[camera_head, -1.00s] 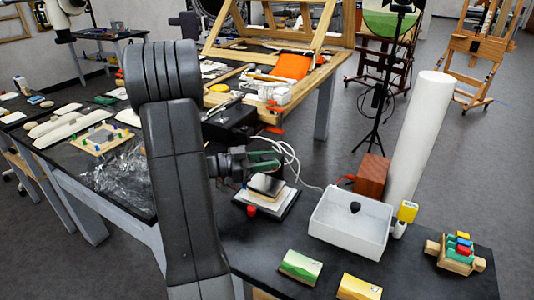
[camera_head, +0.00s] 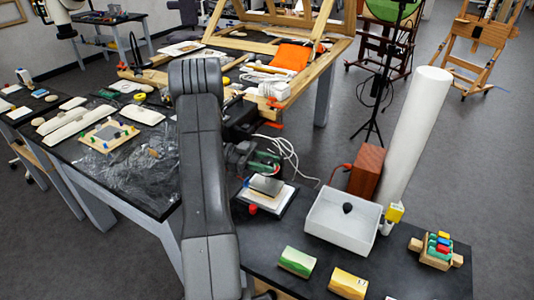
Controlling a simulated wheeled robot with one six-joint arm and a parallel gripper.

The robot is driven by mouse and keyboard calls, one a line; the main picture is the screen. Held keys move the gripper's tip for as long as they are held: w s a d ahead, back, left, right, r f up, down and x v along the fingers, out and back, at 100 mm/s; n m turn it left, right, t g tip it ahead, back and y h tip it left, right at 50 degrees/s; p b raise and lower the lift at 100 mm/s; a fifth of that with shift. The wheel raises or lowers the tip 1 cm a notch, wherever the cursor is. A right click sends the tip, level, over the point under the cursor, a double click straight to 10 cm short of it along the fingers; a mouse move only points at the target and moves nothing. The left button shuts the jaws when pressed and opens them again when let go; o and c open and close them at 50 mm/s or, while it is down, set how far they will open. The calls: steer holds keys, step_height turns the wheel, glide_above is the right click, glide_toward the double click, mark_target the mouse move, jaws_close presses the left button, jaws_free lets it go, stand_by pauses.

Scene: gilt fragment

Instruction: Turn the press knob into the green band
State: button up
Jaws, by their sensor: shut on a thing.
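The small press (camera_head: 284,205) stands on the dark table right of my arm, with a grey plate (camera_head: 266,185) over a pale block. A red part (camera_head: 253,209) shows at its front. A green curved part (camera_head: 264,160) shows above and behind the plate, partly covered. My gripper (camera_head: 243,155) is at the left of this green part, shut and apparently on the press knob. The knob itself is hidden by the dark jaws, and where it points against the green band is too small to tell.
A white tray (camera_head: 323,226) holding a dark knobbed thing stands close right of the press. Behind are a wooden box (camera_head: 367,171) and a tall white cylinder (camera_head: 413,140). Green (camera_head: 297,262) and yellow (camera_head: 347,283) blocks lie in front. White cable loops lie behind the press.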

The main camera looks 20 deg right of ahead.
steer(key=shift+r+m+g+y+p, duration=0.15)
steer(key=shift+m+g+y+p, duration=0.5)
steer(key=shift+p, duration=0.85)
steer(key=o, duration=1)
steer(key=n+t+h+b, duration=0.1)
steer(key=b, duration=0.3)
steer(key=shift+f, duration=0.4)
steer(key=n+t+h+b, duration=0.1)
steer(key=t+b, duration=0.1)
steer(key=b, duration=0.3)
steer(key=shift+n+h, duration=0.25)
steer(key=shift+n, duration=0.1)
